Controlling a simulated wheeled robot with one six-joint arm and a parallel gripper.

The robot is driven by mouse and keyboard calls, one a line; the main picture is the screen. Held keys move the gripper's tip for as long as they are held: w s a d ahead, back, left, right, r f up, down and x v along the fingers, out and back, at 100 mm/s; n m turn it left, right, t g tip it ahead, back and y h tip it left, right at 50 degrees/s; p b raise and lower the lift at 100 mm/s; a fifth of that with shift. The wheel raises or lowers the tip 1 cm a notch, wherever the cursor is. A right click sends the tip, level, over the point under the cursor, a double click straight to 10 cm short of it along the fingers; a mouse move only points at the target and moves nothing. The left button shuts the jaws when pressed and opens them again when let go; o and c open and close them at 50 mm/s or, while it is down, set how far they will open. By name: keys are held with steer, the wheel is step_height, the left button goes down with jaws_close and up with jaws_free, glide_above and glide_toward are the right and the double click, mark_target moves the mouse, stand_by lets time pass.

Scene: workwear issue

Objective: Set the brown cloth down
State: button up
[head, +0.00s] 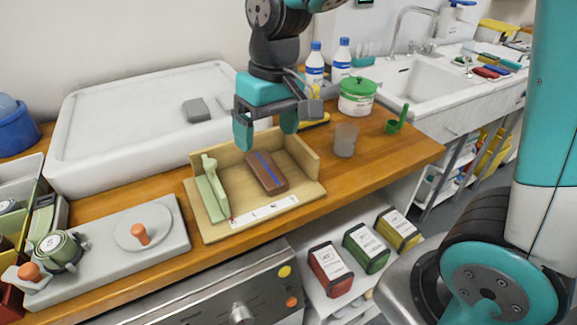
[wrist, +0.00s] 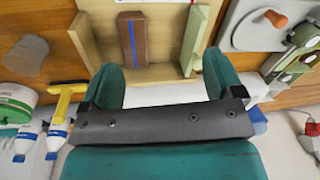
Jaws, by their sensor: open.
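The brown cloth (head: 267,173) lies as a folded block with a blue stripe on the floor of a shallow wooden tray (head: 309,190). It also shows in the wrist view (wrist: 132,38), inside the tray (wrist: 100,62) and ahead of the fingers. My gripper (head: 266,135) is above the tray's back edge, apart from the cloth. In the wrist view my gripper (wrist: 160,80) has its teal fingers wide apart with nothing between them.
A green stand (head: 212,188) is in the tray's left side. A grey cup (head: 345,140) and a green-lidded pot (head: 357,96) stand to the right. A large white basin (head: 130,120) is behind. Free wood lies right of the tray.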

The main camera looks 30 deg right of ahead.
steer(key=s+a+r+n+y, duration=0.1)
steer(key=s+n, duration=0.1)
steer(key=s, duration=0.6)
steer(key=s+a+r+n+y, duration=0.1)
steer(key=s+a+n, duration=0.1)
steer(key=s, duration=0.6)
steer(key=shift+a+r+n+y, duration=0.2)
steer(key=shift+r+n+y, duration=0.05)
steer(key=shift+n+y, duration=0.05)
